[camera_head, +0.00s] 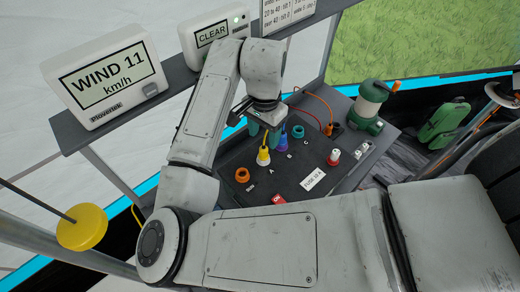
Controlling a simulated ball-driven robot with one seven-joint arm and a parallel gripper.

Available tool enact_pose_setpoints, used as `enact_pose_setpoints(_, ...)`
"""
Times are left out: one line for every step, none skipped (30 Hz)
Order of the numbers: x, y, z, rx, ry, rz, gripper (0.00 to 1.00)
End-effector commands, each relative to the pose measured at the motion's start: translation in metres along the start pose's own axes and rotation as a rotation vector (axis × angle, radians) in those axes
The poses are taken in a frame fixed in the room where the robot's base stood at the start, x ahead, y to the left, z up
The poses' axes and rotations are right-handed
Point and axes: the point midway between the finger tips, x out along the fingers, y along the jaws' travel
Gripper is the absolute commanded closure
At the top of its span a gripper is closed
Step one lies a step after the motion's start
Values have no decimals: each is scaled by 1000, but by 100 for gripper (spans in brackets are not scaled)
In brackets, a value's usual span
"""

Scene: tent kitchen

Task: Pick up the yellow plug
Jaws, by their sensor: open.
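The yellow plug (263,156) stands upright on the dark panel (222,199), close to the letter A. My gripper (264,134) is open above it, with its greenish fingers pointing down. The fingertips appear just above or around the top of the plug; I cannot tell whether they touch it. A blue plug (281,141) stands just to the right, close to the fingers and partly covered by them.
Orange and red cables run behind. Displays (105,77) sit on the shelf at left.

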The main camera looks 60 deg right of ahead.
Motion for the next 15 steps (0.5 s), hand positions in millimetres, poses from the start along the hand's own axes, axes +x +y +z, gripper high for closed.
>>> enact_pose_setpoints(7,0,0,-2,0,2,43)
enact_pose_setpoints(11,0,0,-2,0,2,43)
enact_pose_setpoints(15,0,0,-3,0,2,43)
enact_pose_setpoints(18,0,0,-3,1,2,43)
enact_pose_setpoints(20,0,0,-2,1,1,43)
enact_pose_setpoints(23,0,0,-2,0,0,43)
enact_pose_setpoints(24,0,0,-1,0,0,43)
enact_pose_setpoints(26,0,0,-1,0,0,43)
enact_pose_setpoints(28,0,0,-1,0,0,43)
enact_pose_setpoints(31,-1,-1,-1,0,1,43)
enact_pose_setpoints(34,-1,-1,-1,-1,2,43)
enact_pose_setpoints(40,-1,-1,-2,-1,1,43)
enact_pose_setpoints(44,-1,-2,-2,-1,2,43)
enact_pose_setpoints(49,-1,-2,-3,-1,3,43)
enact_pose_setpoints(54,-1,-2,-2,-1,3,43)
